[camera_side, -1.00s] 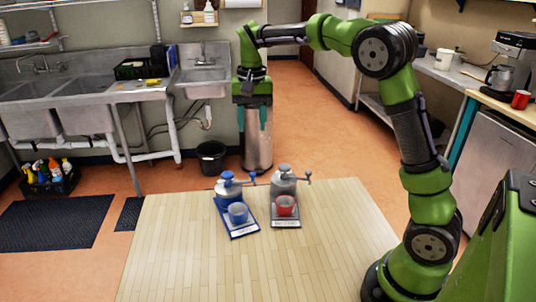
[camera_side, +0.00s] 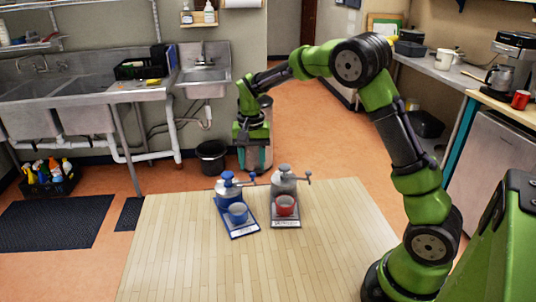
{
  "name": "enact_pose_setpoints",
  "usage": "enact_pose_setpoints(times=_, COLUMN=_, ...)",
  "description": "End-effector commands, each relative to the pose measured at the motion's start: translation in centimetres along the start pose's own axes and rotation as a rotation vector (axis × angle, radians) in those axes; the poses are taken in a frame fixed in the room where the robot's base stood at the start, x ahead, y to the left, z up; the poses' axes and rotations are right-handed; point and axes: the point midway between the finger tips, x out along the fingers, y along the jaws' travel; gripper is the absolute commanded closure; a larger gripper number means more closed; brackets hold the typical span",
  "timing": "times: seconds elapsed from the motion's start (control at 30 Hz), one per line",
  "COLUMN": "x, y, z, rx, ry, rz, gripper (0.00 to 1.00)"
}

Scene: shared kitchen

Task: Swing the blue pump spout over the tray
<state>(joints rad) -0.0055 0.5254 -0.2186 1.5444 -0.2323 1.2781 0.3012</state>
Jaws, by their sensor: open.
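The blue pump (camera_side: 228,187) stands at the far edge of the wooden table, on a blue-edged tray (camera_side: 243,233) with a blue cup (camera_side: 238,212) at its front. A thin arm (camera_side: 244,184) sticks out right from its top, ending near a small blue knob. A short piece shows at its left; I cannot tell clearly which is the spout. My gripper (camera_side: 253,163) points down, open and empty, above and slightly beyond the blue pump, apart from it. Its two teal fingers are spread.
A grey pump (camera_side: 284,187) with a red cup (camera_side: 285,205) stands close to the right of the blue one, its arm pointing right. The front of the wooden table (camera_side: 240,275) is bare. A black bin (camera_side: 211,157) and a steel sink (camera_side: 203,80) lie beyond.

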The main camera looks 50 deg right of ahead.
Motion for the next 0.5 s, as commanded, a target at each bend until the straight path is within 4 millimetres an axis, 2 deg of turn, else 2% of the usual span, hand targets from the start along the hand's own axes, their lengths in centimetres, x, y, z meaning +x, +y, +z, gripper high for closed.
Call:
enact_pose_setpoints(times=0.1, x=1.7, y=0.1, z=0.0, rx=0.001, ry=-0.002, rz=0.002, gripper=0.54)
enact_pose_setpoints(times=0.2, x=2.4, y=0.0, z=0.0, rx=0.001, ry=-0.001, rz=0.001, gripper=0.54)
enact_pose_setpoints(times=0.5, x=2.9, y=0.0, z=0.0, rx=0.0, ry=0.0, rz=0.0, gripper=0.54)
